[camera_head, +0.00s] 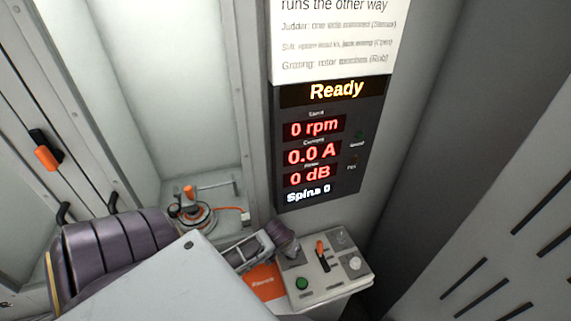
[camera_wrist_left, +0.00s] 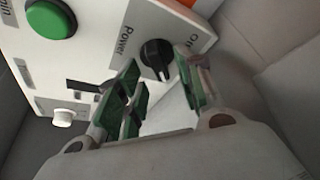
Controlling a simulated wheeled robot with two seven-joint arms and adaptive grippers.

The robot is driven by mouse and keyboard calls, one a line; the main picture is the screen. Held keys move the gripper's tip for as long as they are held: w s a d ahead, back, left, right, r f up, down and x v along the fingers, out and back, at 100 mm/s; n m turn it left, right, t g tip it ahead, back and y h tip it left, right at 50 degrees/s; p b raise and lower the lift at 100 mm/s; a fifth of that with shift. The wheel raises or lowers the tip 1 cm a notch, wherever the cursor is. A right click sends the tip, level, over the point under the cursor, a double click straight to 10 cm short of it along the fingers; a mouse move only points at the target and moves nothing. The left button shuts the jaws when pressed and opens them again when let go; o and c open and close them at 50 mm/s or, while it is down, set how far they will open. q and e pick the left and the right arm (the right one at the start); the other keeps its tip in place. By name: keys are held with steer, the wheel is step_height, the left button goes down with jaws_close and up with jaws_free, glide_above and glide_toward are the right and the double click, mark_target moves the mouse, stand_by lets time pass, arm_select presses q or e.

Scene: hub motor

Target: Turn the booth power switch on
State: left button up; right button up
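The power switch is a black rotary knob (camera_wrist_left: 157,55) on a grey plate (camera_wrist_left: 190,22) marked "Power", in the left wrist view. Lettering beside the knob is partly cut by a finger. My left gripper (camera_wrist_left: 160,88) is open, with green-padded fingers on either side of the space just in front of the knob. I cannot tell whether a finger touches it. In the head view, my left gripper (camera_head: 285,240) is at the upper left of the control box (camera_head: 325,285), and I cannot make out the knob there. My right gripper is not in view.
The box carries a green button (camera_head: 302,284), an orange-tipped lever (camera_head: 321,250) and a pale round knob (camera_head: 355,263). A display (camera_head: 330,150) reads "Ready", 0 rpm, 0.0 A and 0 dB. A motor fixture (camera_head: 192,215) stands in the booth to the left.

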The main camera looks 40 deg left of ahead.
arm_select(q)
steer(key=v, duration=1)
steer(key=shift+s+d+f, duration=0.1)
steer(key=shift+d, duration=0.05)
stand_by(0.7)
